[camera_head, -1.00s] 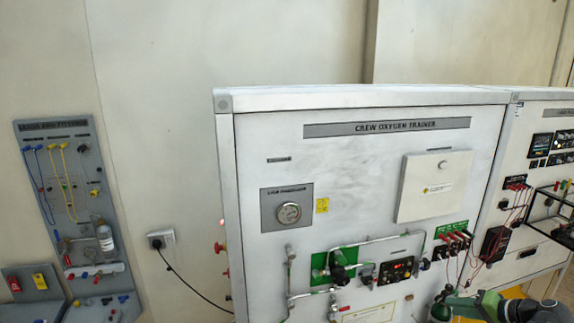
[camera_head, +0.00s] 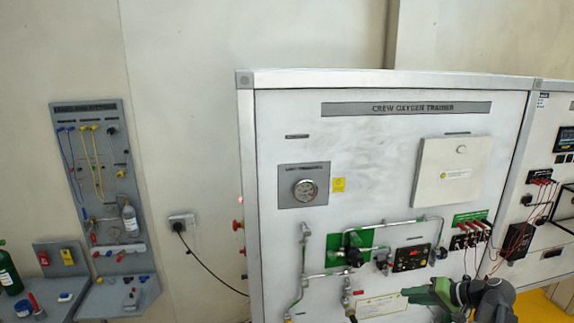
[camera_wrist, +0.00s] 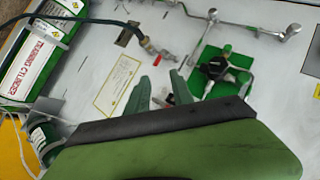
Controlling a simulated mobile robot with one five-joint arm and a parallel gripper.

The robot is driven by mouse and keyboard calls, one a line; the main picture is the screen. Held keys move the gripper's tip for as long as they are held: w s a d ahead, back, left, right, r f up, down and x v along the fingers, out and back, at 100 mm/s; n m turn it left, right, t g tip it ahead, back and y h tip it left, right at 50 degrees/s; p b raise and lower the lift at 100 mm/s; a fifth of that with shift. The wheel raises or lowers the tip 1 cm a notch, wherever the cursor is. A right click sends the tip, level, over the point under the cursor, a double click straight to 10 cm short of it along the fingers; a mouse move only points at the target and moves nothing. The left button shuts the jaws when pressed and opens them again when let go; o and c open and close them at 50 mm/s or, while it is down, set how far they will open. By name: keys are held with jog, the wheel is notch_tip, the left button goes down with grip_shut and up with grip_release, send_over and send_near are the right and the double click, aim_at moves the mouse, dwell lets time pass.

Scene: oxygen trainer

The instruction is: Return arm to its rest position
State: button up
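My gripper (camera_head: 412,296) shows at the lower right of the head view, green, in front of the lower part of the white oxygen trainer panel (camera_head: 380,155). My dark and green arm (camera_head: 490,298) extends to the right of it. In the wrist view, the two green fingers of my gripper (camera_wrist: 159,80) stand apart with a gap between them. I see nothing held, though a small fitting on the panel shows behind the gap. The fingers look clear of the panel, but the exact distance cannot be told.
A valve on a green plate (camera_wrist: 215,70), pipes and a hose fitting (camera_wrist: 150,45) stick out from the panel near my gripper. A green cylinder (camera_wrist: 45,140) lies at lower left.

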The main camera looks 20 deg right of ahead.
jog(key=w+a+f+n+g+y+b, duration=0.1)
jog(key=w+a+f+n+g+b, duration=0.2)
jog(key=a+f, duration=0.5)
jog(key=w+a+f+n+g+b, duration=0.1)
jog(key=w+a+f+b, duration=0.25)
jog(key=a, duration=0.85)
jog(key=w+a+f+n+g+y+b, duration=0.15)
jog(key=a+f+b, duration=0.3)
jog(key=a, duration=0.55)
jog(key=s+a+f+n+g+h+b, duration=0.35)
jog(key=a+f+h+b, duration=0.2)
jog(key=a+f, duration=0.75)
jog(key=d+h, duration=0.1)
jog(key=s+d+m, duration=0.1)
jog(key=d, duration=0.1)
jog(key=d+r+m+h, duration=0.1)
jog(key=d, duration=0.1)
jog(key=shift+s+d+h, duration=0.1)
jog(key=shift+s+h, duration=0.2)
jog(key=shift+s, duration=0.05)
